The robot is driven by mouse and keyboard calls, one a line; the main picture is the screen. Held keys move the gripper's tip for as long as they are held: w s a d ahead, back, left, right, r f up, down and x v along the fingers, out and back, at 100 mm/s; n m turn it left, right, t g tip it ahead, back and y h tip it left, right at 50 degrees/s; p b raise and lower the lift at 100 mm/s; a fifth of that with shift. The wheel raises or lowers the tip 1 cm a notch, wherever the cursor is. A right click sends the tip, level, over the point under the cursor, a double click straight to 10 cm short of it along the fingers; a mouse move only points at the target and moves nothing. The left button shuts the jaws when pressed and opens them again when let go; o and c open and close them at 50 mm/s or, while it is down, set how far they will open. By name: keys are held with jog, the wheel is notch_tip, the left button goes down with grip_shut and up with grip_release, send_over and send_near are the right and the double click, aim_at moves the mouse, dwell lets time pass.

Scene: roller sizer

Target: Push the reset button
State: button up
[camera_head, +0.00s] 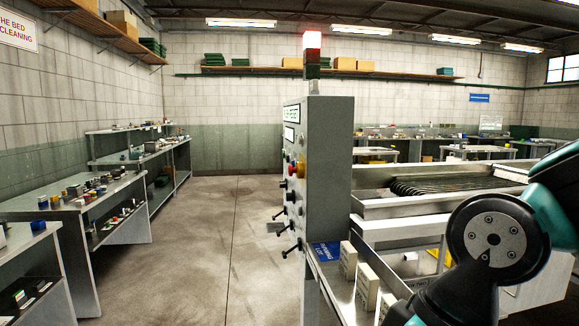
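A grey control cabinet (331,160) stands upright near the middle of the view. Its panel face is turned left and shows at a steep angle. A yellow-orange knob or button (300,168) and a red one (291,169) stick out of that face at mid height. Several dark levers or knobs sit lower on it. I cannot tell which control is the reset button; labels are too small and slanted to read. My gripper is out of view; only links of my arm show at the lower right, apart from the cabinet.
A signal tower (312,58) on the cabinet shows red at its top. The roller machine (440,185) extends right behind my arm. Pale boxes (366,284) stand on a tray below. Benches with small parts (75,205) line the left; the concrete floor (205,250) between is clear.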

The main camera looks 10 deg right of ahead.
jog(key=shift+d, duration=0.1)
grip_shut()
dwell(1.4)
